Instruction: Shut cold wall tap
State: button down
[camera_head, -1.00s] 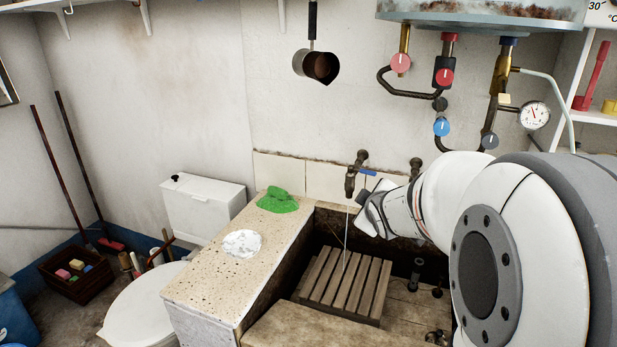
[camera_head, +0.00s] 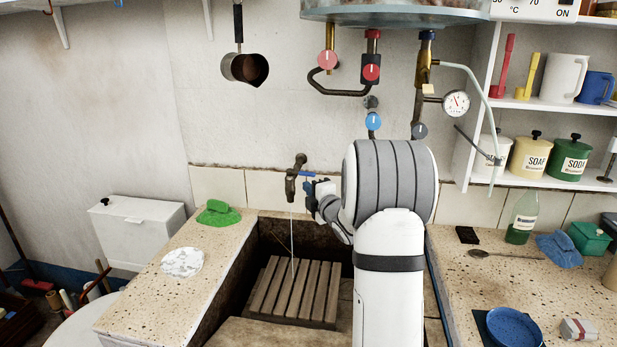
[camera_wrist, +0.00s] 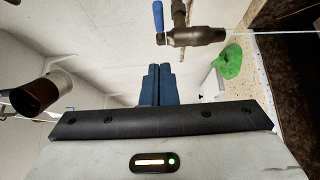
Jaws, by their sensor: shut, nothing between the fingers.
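The wall tap (camera_head: 291,186) is dark aged metal on the tiled wall above the trough, with a blue lever (camera_head: 306,174) pointing to the right in the head view. A thin stream of water (camera_head: 292,235) runs from its spout. My gripper (camera_head: 311,188) is close beside the tap on its right, just under the lever; contact cannot be told from this view. In the wrist view the dark blue fingers (camera_wrist: 158,84) are shut together and empty. There the tap body (camera_wrist: 195,37) and its blue lever (camera_wrist: 158,17) lie beyond the fingertips, with a gap in the picture.
A wooden slatted rack (camera_head: 295,290) sits in the stone trough under the stream. A green cloth (camera_head: 217,213) lies on the left ledge. A pan (camera_head: 244,68) hangs above left; heater pipes and valves (camera_head: 373,122) are above right. My arm hides part of the wall.

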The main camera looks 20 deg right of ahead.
jog(key=shift+w+d+p, duration=0.3)
jog(key=shift+w+d, duration=0.15)
jog(key=shift+w, duration=0.55)
jog(key=shift+w+d+p, duration=0.25)
jog(key=shift+w+d, duration=0.15)
jog(key=shift+w, duration=0.55)
jog(key=shift+w+d+p, duration=0.3)
jog(key=shift+w+d, duration=0.15)
jog(key=shift+w, duration=0.55)
jog(key=shift+a, duration=0.1)
jog(key=shift+f, duration=0.1)
